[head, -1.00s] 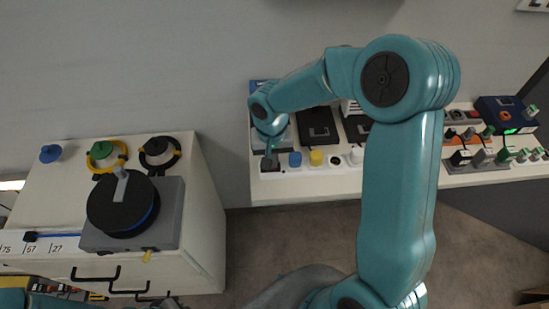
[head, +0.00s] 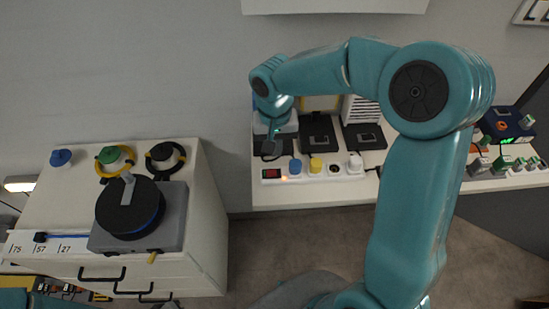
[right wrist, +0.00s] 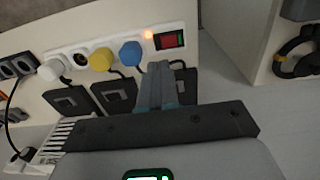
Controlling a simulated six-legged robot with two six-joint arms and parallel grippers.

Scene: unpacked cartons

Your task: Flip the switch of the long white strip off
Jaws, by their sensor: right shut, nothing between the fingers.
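The long white strip (head: 323,176) lies along the front edge of the white shelf. It carries a blue plug, a yellow plug and a white plug. Its red switch (head: 271,174) is at its left end, and a small orange lamp glows beside it. In the right wrist view the strip (right wrist: 130,40) shows with the red switch (right wrist: 170,39) and the lit lamp (right wrist: 147,34). My right gripper (head: 270,149) is shut and empty, behind and apart from the switch. Its fingers (right wrist: 158,68) point towards the strip's switch end. My left gripper is out of view.
Black devices (head: 318,133) stand behind the strip, and a blue unit (head: 508,124) is at the right. Other plugs (head: 504,160) line the shelf's right part. A white cabinet (head: 212,215) with a black round device (head: 130,205) stands left, across a gap.

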